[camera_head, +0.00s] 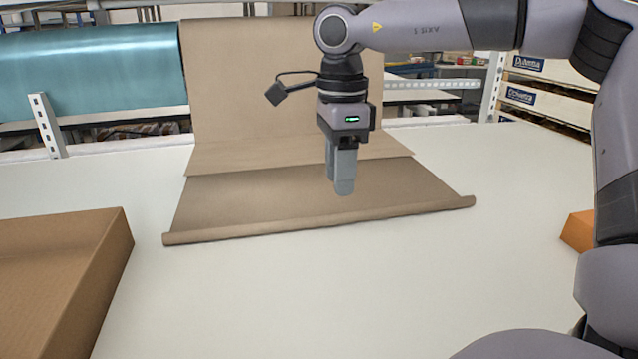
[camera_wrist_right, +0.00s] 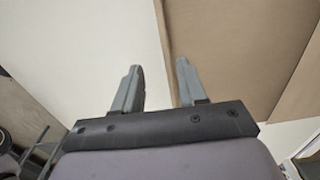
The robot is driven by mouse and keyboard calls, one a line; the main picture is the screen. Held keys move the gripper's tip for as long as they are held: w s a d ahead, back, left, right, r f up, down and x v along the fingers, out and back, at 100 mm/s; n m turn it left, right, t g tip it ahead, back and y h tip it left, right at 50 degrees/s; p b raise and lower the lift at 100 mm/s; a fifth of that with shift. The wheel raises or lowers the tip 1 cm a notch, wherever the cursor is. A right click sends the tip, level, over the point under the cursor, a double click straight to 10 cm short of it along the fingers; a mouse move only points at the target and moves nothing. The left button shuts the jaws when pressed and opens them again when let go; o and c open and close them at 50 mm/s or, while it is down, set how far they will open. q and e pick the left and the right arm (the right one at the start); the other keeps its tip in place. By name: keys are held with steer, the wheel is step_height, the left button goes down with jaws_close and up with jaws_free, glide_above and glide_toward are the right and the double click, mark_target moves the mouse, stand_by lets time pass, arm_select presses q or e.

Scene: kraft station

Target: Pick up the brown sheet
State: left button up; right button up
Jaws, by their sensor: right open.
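The brown sheet (camera_head: 300,197) lies on the white table, with a rolled front edge and its back part rising as an upright backdrop. My right gripper (camera_head: 343,190) points down above the sheet, toward its right half, and looks apart from it. In the right wrist view the two fingers of the gripper (camera_wrist_right: 157,75) are apart with nothing between them. The brown sheet (camera_wrist_right: 235,50) fills the upper right of that view, beside the white table. My left gripper is not in view.
A cardboard box (camera_head: 60,275) stands at the left front of the white table (camera_head: 350,290). An orange object (camera_head: 578,230) is at the right edge, partly behind my right arm. A teal roll (camera_head: 90,85) is at the back left. The table's middle front is clear.

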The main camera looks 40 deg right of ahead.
mark_target(334, 215)
steer(key=shift+w+d, duration=0.15)
steer(key=shift+f, duration=0.3)
steer(key=f, duration=0.6)
steer(key=shift+w+f, duration=0.25)
jaws_close()
